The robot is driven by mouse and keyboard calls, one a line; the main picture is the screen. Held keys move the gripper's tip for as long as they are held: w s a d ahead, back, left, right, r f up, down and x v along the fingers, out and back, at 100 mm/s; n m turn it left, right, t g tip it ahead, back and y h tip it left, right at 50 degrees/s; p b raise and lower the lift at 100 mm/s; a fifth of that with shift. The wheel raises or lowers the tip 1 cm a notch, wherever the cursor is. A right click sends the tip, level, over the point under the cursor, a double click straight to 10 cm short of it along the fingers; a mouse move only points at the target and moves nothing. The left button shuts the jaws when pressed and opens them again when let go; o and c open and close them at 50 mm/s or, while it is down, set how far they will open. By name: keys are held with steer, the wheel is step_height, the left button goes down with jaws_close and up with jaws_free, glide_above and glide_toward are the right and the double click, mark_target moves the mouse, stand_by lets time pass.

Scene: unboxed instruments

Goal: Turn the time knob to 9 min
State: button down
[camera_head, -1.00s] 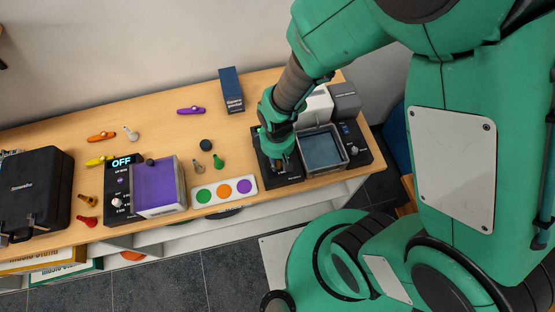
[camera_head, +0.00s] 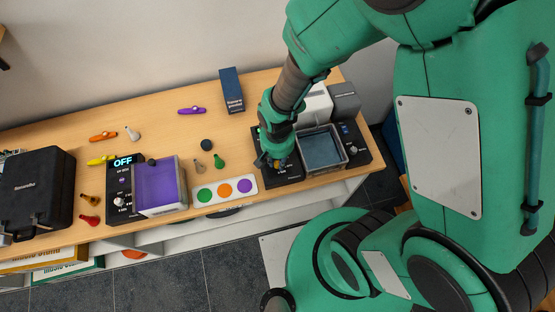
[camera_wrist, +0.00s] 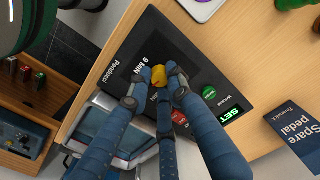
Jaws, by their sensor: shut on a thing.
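The time knob (camera_wrist: 158,76) is a small yellow-orange knob on a black panel (camera_wrist: 118,62) in the wrist view. White text reading "9 MIN" (camera_wrist: 149,62) shows next to it. A lit green "SET" display (camera_wrist: 232,113) is on the same panel. My gripper (camera_wrist: 160,84) has its blue fingers around the knob and is shut on it. The fingers hide part of the knob and of the panel, and I cannot make out a pointer mark. In the head view my gripper (camera_head: 276,163) is over the left part of the black device (camera_head: 288,181).
A clear-walled bin (camera_head: 322,150) sits on the device, beside my gripper. A second device with a purple bin (camera_head: 158,187) and an "OFF" display (camera_head: 124,162) stands left.

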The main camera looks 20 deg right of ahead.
mark_target(277, 163)
steer(key=m, duration=0.7)
steer(key=shift+p, duration=0.3)
steer(key=m, duration=0.6)
steer(key=shift+m, duration=0.4)
steer(key=c, duration=1.6)
jaws_free()
steer(key=shift+r, duration=0.1)
step_height(277, 163, up, 12)
steer(key=shift+f, duration=0.1)
